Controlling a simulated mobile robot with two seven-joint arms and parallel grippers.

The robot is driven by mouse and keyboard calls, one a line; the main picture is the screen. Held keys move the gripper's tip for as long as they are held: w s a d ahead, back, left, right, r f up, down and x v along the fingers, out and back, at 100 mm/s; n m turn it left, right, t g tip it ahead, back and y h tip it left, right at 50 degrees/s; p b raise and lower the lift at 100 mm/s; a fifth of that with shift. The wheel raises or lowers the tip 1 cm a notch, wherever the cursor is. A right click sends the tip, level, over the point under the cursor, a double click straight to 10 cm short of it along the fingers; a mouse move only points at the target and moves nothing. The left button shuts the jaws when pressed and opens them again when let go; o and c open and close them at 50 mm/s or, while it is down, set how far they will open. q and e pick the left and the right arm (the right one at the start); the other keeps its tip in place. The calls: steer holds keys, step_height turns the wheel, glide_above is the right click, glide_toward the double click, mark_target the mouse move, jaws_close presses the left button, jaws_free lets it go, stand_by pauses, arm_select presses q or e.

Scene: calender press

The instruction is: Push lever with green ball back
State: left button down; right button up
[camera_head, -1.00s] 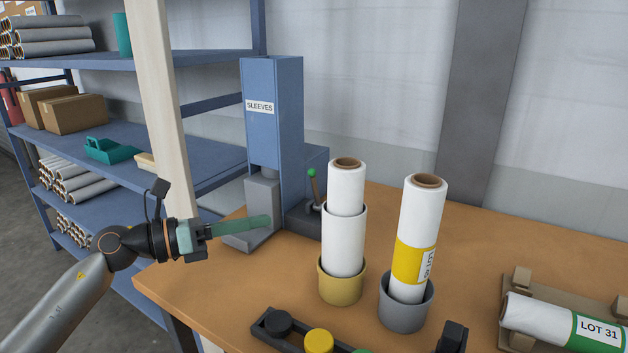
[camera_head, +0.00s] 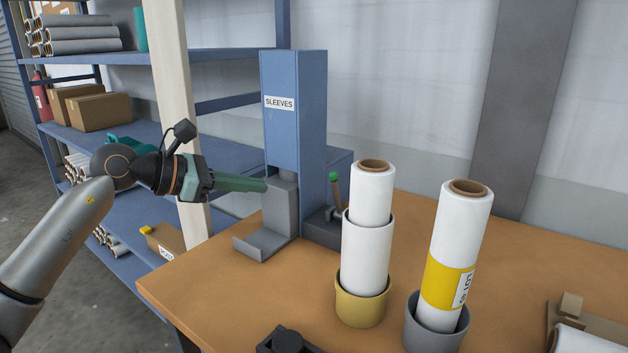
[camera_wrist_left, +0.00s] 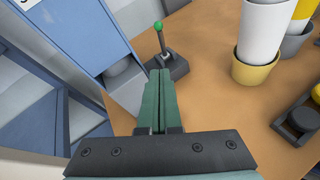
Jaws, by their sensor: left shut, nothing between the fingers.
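The lever with the green ball (camera_head: 334,177) stands on a dark base (camera_head: 322,228) beside the blue sleeve dispenser (camera_head: 292,110). Its lower part is partly hidden by the white roll in the yellow cup. In the left wrist view the green ball (camera_wrist_left: 158,26) tops a thin stick on a dark block, beyond my fingertips. My left gripper (camera_head: 265,186) is shut and empty, in front of the dispenser's grey chute (camera_head: 280,205), left of the lever and apart from it. It also shows in the left wrist view (camera_wrist_left: 159,72). My right gripper is not in view.
A white roll (camera_head: 366,240) in a yellow cup (camera_head: 361,303) and a yellow-banded roll (camera_head: 455,255) in a grey cup (camera_head: 436,328) stand right of the lever. A pale post (camera_head: 172,100) and blue shelving (camera_head: 225,57) are at left. The table's front left is clear.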

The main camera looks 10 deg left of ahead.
arm_select(q)
glide_toward(336, 197)
steer(key=w+d, duration=0.1)
steer(key=w+d+r, duration=0.1)
steer(key=w, duration=0.1)
steer(key=shift+w+d+r+p, duration=0.1)
steer(key=shift+d+r+p, duration=0.1)
steer(key=shift+d+p, duration=0.2)
steer(key=shift+r, duration=0.1)
